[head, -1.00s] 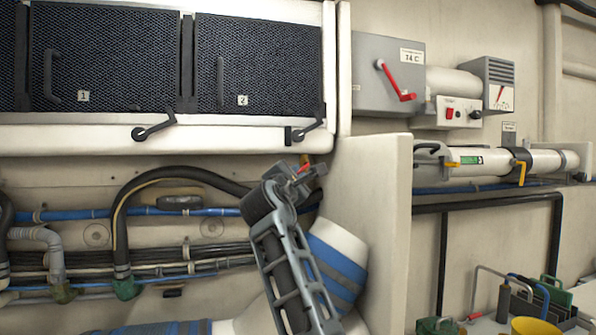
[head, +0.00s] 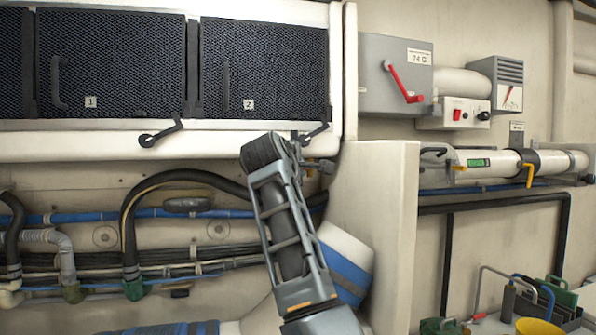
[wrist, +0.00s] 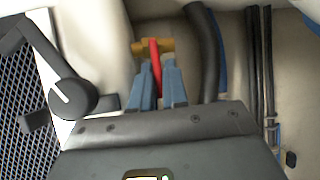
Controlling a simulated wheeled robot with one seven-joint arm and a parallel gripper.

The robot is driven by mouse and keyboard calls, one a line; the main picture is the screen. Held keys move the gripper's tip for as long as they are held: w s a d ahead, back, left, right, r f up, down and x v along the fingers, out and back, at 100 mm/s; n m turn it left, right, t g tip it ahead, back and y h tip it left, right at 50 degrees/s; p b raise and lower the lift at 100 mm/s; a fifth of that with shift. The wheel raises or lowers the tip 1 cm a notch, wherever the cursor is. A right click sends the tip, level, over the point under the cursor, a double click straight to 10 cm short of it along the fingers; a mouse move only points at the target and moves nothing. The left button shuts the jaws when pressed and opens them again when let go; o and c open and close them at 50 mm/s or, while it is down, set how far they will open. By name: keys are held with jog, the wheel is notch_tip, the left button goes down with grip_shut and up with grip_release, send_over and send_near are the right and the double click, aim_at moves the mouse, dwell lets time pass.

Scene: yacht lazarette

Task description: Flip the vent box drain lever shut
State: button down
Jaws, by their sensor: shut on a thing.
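The vent box (head: 100,145) is the white box at upper left in the head view, with two dark mesh panels. The drain lever (wrist: 154,52) is a thin red handle on a brass fitting (wrist: 168,46) in the wrist view. My gripper (wrist: 157,72) is shut on the red lever, one blue-grey finger on each side of it. The lever's lower part is hidden between the fingers. In the head view my gripper (head: 318,166) is below the box's right lower corner, and the red lever cannot be made out there.
Black crank handles (head: 160,132) sit along the box's lower edge; one (wrist: 72,98) is close left of my gripper in the wrist view. Black hoses (wrist: 205,50) run to the right. A pale partition (head: 375,220) stands right of my arm. A red-handled switch box (head: 375,85) hangs beyond.

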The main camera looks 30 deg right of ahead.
jog(key=shift+r, duration=0.1)
dwell(0.3)
jog(key=c, duration=1.3)
grip_release()
jog(key=shift+o, duration=0.4)
jog(key=shift+r, duration=0.1)
jog(key=shift+r, duration=0.1)
